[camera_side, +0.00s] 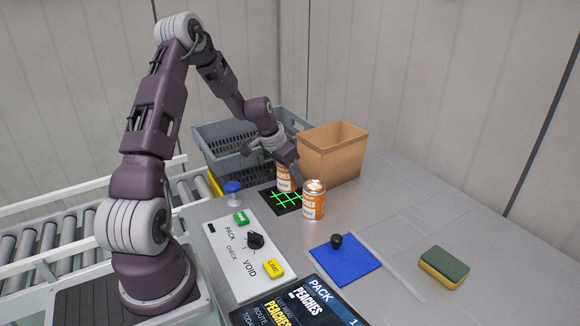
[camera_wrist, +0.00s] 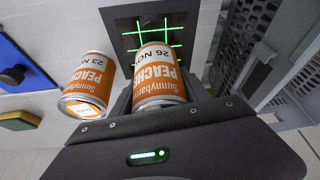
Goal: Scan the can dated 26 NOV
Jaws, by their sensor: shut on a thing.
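The can dated 26 NOV (camera_wrist: 157,75) is orange and white with a peaches label. My gripper (camera_side: 284,166) is shut on it, and my gripper also shows in the wrist view (camera_wrist: 157,100). In the side view this can (camera_side: 284,180) is at the black scan pad with green grid lines (camera_side: 284,204); I cannot tell whether it touches the pad. A second peaches can (camera_side: 314,202), dated 23 NOV in the wrist view (camera_wrist: 88,82), stands upright just right of the pad. Part of the held can is hidden by my gripper.
A cardboard box (camera_side: 345,160) and grey crates (camera_side: 225,140) stand behind. In front are a white control panel (camera_side: 231,262), a screen (camera_side: 300,305) reading PACK, a blue plate with a black knob (camera_side: 345,268) and a sponge (camera_side: 444,268). A roller conveyor (camera_side: 60,245) runs at left.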

